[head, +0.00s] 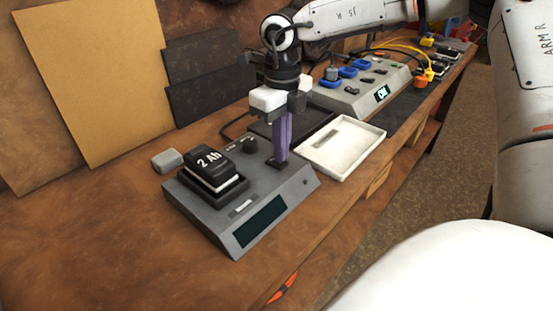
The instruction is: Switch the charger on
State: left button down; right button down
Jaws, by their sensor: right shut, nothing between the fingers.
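The charger (226,226) is a grey box on the wooden workbench with a dark, blank display (260,228) on its sloped front. A black battery (209,166) marked "2 Ah" sits in its bay on top. A round dark knob (250,146) stands at the back of the top. My right gripper (281,160) points down over the charger's right rear part. Its purple fingers are together with nothing between them, and their tips are at or just above a small dark switch (277,164). I cannot tell whether they touch it. My left gripper is not in view.
A white tray (341,150) lies right of the charger. Beyond it stands a grey unit (350,98) with blue parts, a lit display and yellow cables. A small grey block (167,160) lies left of the charger. Cardboard (95,75) leans behind. The bench front left is clear.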

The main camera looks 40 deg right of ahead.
jog(key=shift+f+b, duration=0.75)
dwell(0.9)
jog(key=shift+r, duration=0.1)
notch_tip(320, 180, up, 7)
jog(key=p, duration=0.3)
dwell(0.5)
dwell(0.5)
